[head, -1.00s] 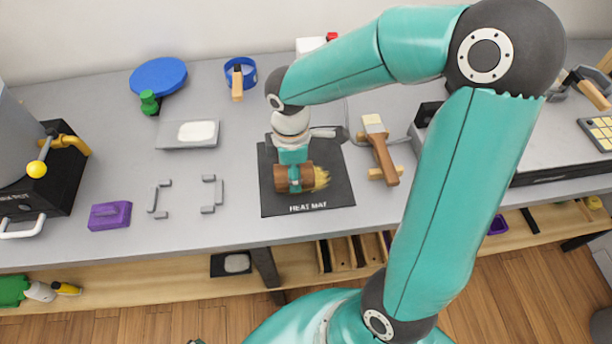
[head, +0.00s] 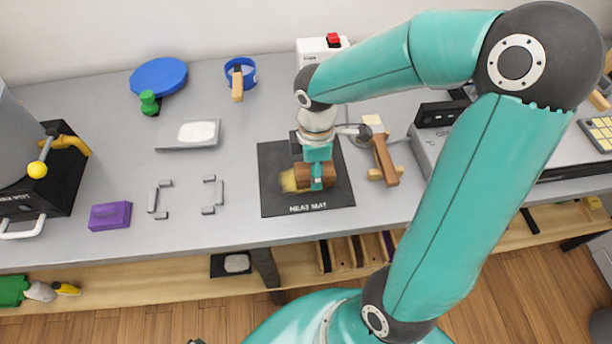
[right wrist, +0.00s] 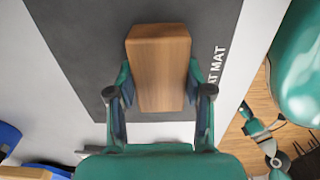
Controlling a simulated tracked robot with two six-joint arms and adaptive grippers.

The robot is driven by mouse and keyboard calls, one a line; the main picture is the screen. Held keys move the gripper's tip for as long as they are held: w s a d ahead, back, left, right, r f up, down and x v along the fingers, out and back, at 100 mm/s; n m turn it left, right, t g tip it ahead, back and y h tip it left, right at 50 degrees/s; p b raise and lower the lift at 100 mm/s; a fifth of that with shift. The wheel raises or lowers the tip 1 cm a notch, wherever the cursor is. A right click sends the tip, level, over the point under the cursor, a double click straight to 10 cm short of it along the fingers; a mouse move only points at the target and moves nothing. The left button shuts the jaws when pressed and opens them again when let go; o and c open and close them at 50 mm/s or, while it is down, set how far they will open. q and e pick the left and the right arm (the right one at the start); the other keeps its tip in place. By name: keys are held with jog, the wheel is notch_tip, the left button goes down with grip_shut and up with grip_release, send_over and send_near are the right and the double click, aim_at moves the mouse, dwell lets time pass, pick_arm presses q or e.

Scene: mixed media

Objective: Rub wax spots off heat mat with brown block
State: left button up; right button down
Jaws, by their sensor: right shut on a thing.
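The dark heat mat (head: 325,197) lies on the grey bench, its white lettering along the front edge. The brown block (head: 329,174) is over the middle of the mat, and the right wrist view shows its top face (right wrist: 160,70). My right gripper (head: 316,181) is shut on the block, a finger on each side. A yellowish wax patch (head: 289,182) shows on the mat just left of the block; the block and gripper hide the mat under them. No wax shows in the right wrist view. I do not make out my left gripper.
A wooden-handled brush (head: 383,155) lies right of the mat on a wooden rest. Grey brackets (head: 210,194), a purple block (head: 110,216) and a tray with a white slab (head: 197,132) are to the left. A white box with a red button (head: 322,52) stands behind.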

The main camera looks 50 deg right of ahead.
aim_at(294, 182)
jog(key=shift+w+a+f, duration=0.1)
jog(key=shift+w+a, duration=1.3)
jog(key=shift+a, duration=0.3)
jog(key=shift+s+d, duration=1.4)
jog(key=shift+d, duration=0.25)
jog(key=shift+w, duration=0.1)
jog(key=shift+w+a, duration=0.65)
jog(key=shift+a, duration=0.2)
jog(key=shift+w+a, duration=0.65)
jog(key=shift+a, duration=0.15)
